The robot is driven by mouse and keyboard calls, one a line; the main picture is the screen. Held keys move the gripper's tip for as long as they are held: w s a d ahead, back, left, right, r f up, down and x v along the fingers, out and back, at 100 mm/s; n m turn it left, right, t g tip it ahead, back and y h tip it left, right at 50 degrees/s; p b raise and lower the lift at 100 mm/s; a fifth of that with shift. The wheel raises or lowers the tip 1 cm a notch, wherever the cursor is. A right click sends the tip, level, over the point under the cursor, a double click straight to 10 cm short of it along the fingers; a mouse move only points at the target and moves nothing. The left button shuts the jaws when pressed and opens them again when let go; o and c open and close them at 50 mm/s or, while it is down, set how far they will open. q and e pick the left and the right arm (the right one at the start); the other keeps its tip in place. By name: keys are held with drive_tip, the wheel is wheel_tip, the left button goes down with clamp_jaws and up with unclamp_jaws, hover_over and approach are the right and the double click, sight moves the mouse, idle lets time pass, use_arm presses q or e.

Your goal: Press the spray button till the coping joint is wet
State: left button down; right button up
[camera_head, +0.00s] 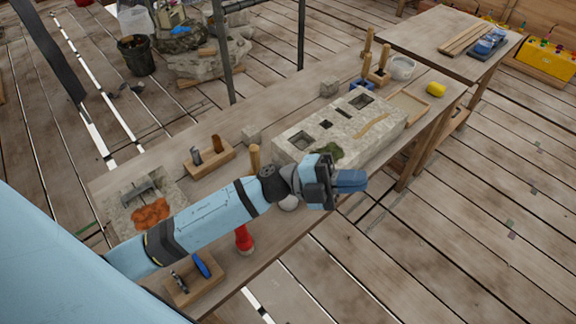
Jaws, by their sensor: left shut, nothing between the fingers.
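My left gripper (352,181) is shut and empty, in front of the block's near right side. A red object with a pale base (243,240) stands on the bench below my left forearm, partly hidden by it. I cannot make out a spray button. My right gripper is not in view.
On the bench are a wooden holder with tools (209,160), a slab with an orange cloth (151,213), a blue-handled brush (201,265), a yellow cylinder (436,89) and a white bowl (402,67). Scaffold poles (222,50) rise behind. Open plank floor lies at right.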

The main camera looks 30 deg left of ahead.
use_arm(q)
drive_tip(key=w+a+m+g+y+b, duration=0.1)
drive_tip(key=w+a+m+g+y, duration=0.2)
drive_tip(key=a+y, duration=0.6)
drive_tip(key=w+a+m+g+y+b, duration=0.1)
drive_tip(key=w+a+m+y, duration=0.4)
drive_tip(key=y, duration=0.7)
drive_tip(key=a+m+g, duration=0.1)
drive_tip(key=a+m, duration=0.1)
drive_tip(key=a, duration=0.2)
drive_tip(key=shift+m+g+b, duration=0.3)
drive_tip(key=shift+g+b, duration=0.1)
wheel_tip(320, 180, down, 14)
drive_tip(key=shift+r+p, duration=0.1)
drive_tip(key=shift+p, duration=1.05)
